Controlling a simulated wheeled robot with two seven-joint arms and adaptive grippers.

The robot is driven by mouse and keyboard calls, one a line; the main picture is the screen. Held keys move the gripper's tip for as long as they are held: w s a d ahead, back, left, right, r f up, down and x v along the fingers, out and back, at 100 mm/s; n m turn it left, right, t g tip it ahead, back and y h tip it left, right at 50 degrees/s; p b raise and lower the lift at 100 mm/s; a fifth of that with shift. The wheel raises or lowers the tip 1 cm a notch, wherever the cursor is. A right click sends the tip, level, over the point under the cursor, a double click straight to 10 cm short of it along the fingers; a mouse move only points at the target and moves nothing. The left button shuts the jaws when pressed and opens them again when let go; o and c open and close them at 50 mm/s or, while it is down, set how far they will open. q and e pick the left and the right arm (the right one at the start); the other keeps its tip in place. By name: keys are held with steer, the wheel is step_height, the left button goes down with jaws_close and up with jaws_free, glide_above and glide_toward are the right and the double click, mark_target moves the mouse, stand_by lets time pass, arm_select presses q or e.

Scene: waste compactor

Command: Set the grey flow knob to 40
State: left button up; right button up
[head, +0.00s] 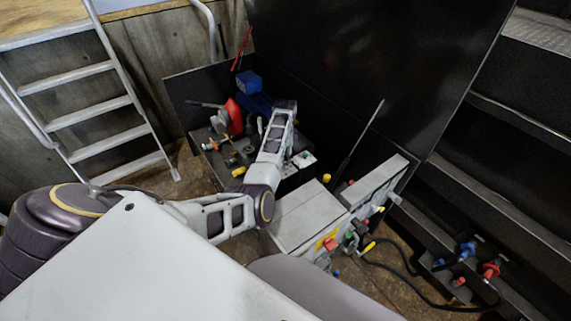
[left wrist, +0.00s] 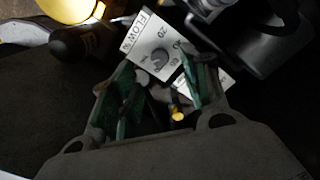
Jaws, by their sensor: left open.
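The grey flow knob (left wrist: 159,57) sits on a pale plate (left wrist: 148,38) marked "FLOW %" at the top middle of the left wrist view. The figure 20 is readable on the plate; the knob's pointer direction is too small to tell. My left gripper (left wrist: 158,82) is open, its green-lined fingers on either side of the view below the knob, with no visible grip on it. In the head view my left arm reaches over the dark bench, and the forearm hides most of the gripper. A pale plate (head: 304,158) shows just right of the forearm there. My right gripper is not seen.
A red object (head: 230,118) and a blue box (head: 249,82) stand on the bench left of my forearm. A pale cabinet (head: 306,215) with coloured controls stands at the right. A thin dark rod (head: 361,140) rises beside it. Black panels close off the back.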

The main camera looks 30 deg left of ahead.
mark_target(286, 164)
arm_select(q)
step_height(286, 164, down, 5)
steer(key=shift+f+b, duration=0.1)
steer(key=shift+b, duration=0.25)
steer(key=shift+f, duration=0.4)
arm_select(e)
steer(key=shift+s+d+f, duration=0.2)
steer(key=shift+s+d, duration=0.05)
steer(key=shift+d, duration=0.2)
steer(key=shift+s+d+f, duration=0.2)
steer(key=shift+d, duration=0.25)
